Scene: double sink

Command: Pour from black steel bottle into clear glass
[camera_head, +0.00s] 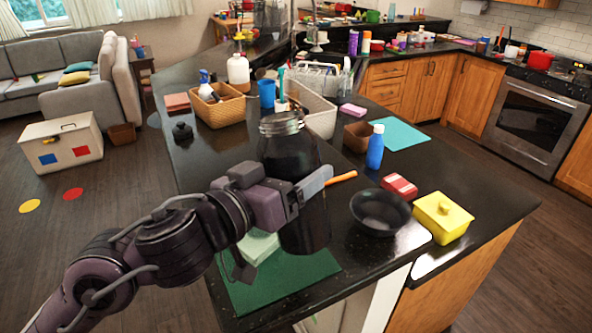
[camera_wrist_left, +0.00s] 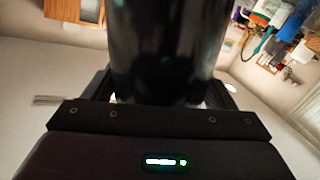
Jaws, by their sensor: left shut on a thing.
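The black steel bottle (camera_head: 304,225) is a tall dark cylinder with a grey, ringed top, and it stands roughly upright in the middle of the head view. My left gripper (camera_head: 318,184) is shut around the bottle's middle and covers part of it. In the left wrist view the glossy black bottle (camera_wrist_left: 168,50) fills the space between the fingers. The bottle is over the near part of the counter; I cannot tell whether its base touches. I cannot make out a separate clear glass. My right gripper is in neither view.
A green mat (camera_head: 270,285) with a pale green block (camera_head: 258,247) lies beside the bottle. To the right are a black bowl (camera_head: 380,211), a yellow lidded box (camera_head: 442,218), a red-and-white block (camera_head: 399,187) and a blue bottle (camera_head: 375,147). A wicker basket (camera_head: 222,112) stands farther back.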

